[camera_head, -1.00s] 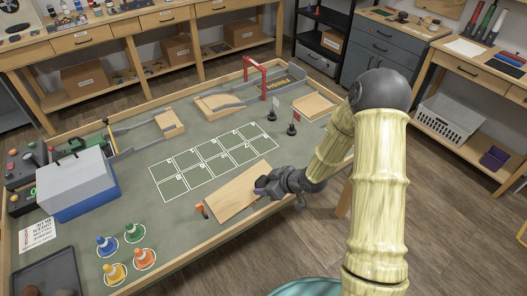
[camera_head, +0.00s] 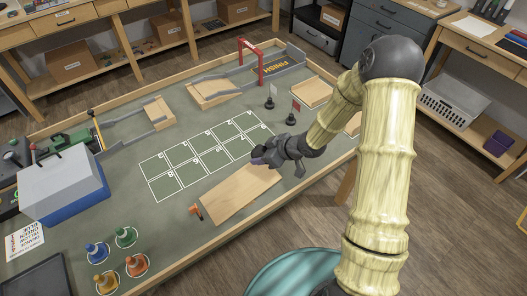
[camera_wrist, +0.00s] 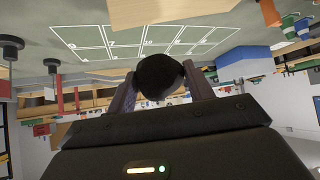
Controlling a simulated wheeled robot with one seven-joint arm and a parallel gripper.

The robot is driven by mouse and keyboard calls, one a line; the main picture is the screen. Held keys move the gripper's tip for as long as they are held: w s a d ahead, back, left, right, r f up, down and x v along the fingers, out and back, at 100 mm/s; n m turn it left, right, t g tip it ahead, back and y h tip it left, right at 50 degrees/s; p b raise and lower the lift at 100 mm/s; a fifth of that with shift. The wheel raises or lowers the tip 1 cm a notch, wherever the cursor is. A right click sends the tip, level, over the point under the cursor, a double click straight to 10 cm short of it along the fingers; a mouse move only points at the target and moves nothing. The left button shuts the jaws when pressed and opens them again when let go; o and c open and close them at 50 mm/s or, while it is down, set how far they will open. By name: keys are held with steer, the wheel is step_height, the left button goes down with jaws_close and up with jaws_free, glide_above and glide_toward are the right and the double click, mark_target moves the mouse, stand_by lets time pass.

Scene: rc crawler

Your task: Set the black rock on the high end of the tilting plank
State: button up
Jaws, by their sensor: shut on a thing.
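The plank (camera_head: 238,194), a light wooden board, lies near the front edge of the table, and I cannot tell from here which of its ends is higher. Its edge also shows at the top of the wrist view (camera_wrist: 165,10). My gripper (camera_head: 262,156) is at the far right end of the plank, beside the white-lined grid, and looks raised above it. In the wrist view the black rock (camera_wrist: 158,77) sits between the two fingers, and the gripper is shut on it. In the head view the gripper mostly hides the rock.
A small orange piece (camera_head: 196,211) stands at the plank's left end. The white-lined grid (camera_head: 203,152) is behind the plank. Two small flags on dark bases (camera_head: 291,119) stand to the right. A blue and grey box (camera_head: 65,187) and several coloured cones (camera_head: 126,237) are at left.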

mark_target(264, 175)
steer(key=shift+s+a, duration=0.1)
steer(key=shift+s, duration=0.1)
steer(key=shift+f, duration=0.15)
steer(key=f+b, duration=0.4)
steer(key=shift+w, duration=0.2)
steer(key=shift+f+b, duration=1.75)
steer(key=shift+b, duration=0.15)
steer(key=shift+f+b, duration=1.55)
steer(key=shift+f, duration=0.65)
steer(key=o, duration=1.2)
steer(key=shift+s, duration=0.1)
